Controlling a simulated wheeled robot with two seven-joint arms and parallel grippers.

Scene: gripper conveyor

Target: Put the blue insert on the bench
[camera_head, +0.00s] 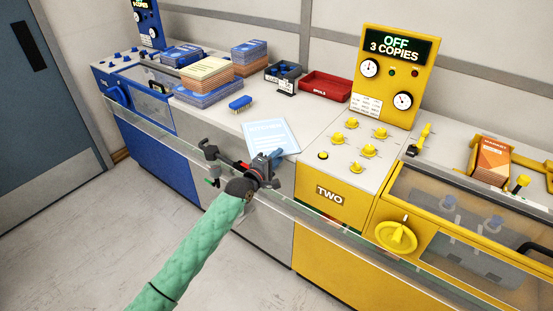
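A light blue printed sheet (268,135), which looks like the blue insert, is at the front of the white bench top (216,119), left of the yellow machine. It seems to lie flat or just above the bench; I cannot tell which. My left gripper (269,161), on a green-sleeved arm, is at the sheet's near edge, above the bench's front edge. Its dark fingers overlap the sheet's near edge in the picture. Whether they are closed on the sheet is unclear. My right gripper is not in view.
A yellow machine (345,168) stands at right, a blue one (155,150) at left. A clear rail (170,147) runs along the front.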

